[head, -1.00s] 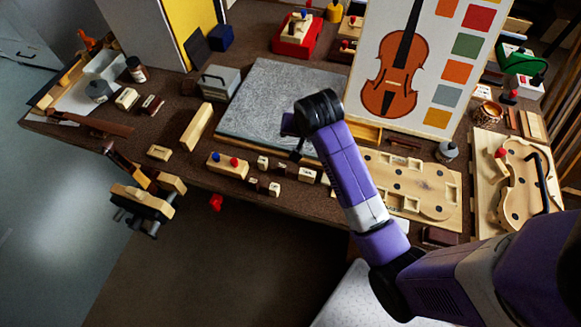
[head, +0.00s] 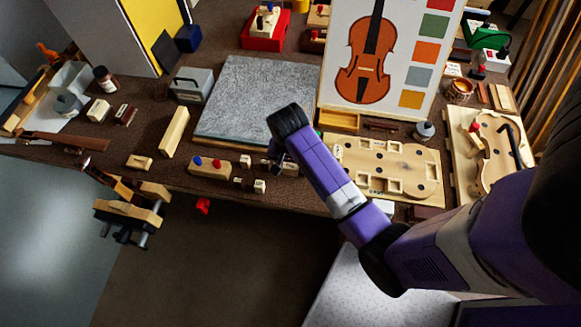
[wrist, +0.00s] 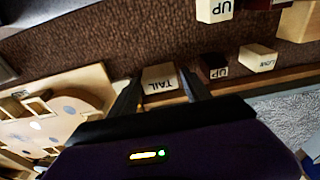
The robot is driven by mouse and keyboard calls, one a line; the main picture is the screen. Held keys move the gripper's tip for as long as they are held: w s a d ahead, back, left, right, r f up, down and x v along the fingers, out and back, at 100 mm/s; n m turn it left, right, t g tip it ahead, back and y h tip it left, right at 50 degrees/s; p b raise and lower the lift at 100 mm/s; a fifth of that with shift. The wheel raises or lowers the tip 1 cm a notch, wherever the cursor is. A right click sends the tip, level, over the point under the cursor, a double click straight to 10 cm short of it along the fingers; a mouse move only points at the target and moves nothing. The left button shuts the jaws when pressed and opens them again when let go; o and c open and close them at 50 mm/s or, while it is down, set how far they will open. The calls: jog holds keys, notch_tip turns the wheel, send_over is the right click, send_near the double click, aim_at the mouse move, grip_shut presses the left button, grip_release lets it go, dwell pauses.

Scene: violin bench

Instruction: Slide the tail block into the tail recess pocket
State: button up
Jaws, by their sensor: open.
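The tail block (wrist: 160,78), a pale wooden block with TAIL printed on it, lies on the bench. In the wrist view my gripper (wrist: 161,86) is open, with one dark finger on each side of the block. I cannot tell whether the fingers touch it. In the head view my gripper (head: 276,160) is low by the front right corner of the grey slab, partly hidden by my arm. The pale violin-shaped board with pockets (head: 405,165) lies to its right; it also shows at the left of the wrist view (wrist: 62,108). I cannot tell which pocket is the tail recess.
Dark and pale blocks marked UP (wrist: 214,68) and LOW (wrist: 258,58) lie close beside the tail block. Another UP block (wrist: 214,8) is at the top. The grey slab (head: 255,95) lies behind. A violin picture board (head: 390,60) stands behind the pocketed board.

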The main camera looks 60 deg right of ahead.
jog(key=shift+f, duration=0.35)
jog(key=shift+c, duration=0.5)
jog(key=c, duration=1)
jog(key=shift+r, duration=0.15)
